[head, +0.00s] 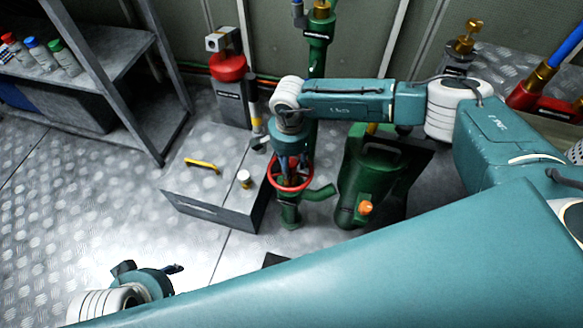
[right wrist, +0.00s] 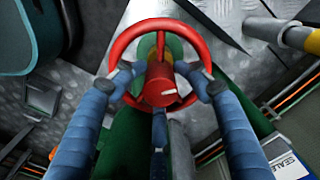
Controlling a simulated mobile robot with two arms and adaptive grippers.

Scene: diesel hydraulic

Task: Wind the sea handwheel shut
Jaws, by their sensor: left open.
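A red handwheel (head: 272,172) sits on top of a green valve body (head: 290,212) in the middle of the head view. It fills the upper middle of the right wrist view (right wrist: 119,48), with a red hub (right wrist: 160,88) that bears a white mark. My right gripper (head: 291,165) points down onto this wheel from above. In the right wrist view its blue fingers (right wrist: 160,85) are spread around the hub, their tips overlapping the rim and spokes. Whether they press on the wheel is unclear. My left gripper (head: 149,268) is open and empty, low at left, away from the wheel.
A grey box (head: 212,185) with a yellow handle stands left of the valve. A green can (head: 372,180) with an orange cap stands right of it. A red-topped unit (head: 228,68) is behind. Shelving (head: 110,55) is at upper left; open floor (head: 95,205) lies below.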

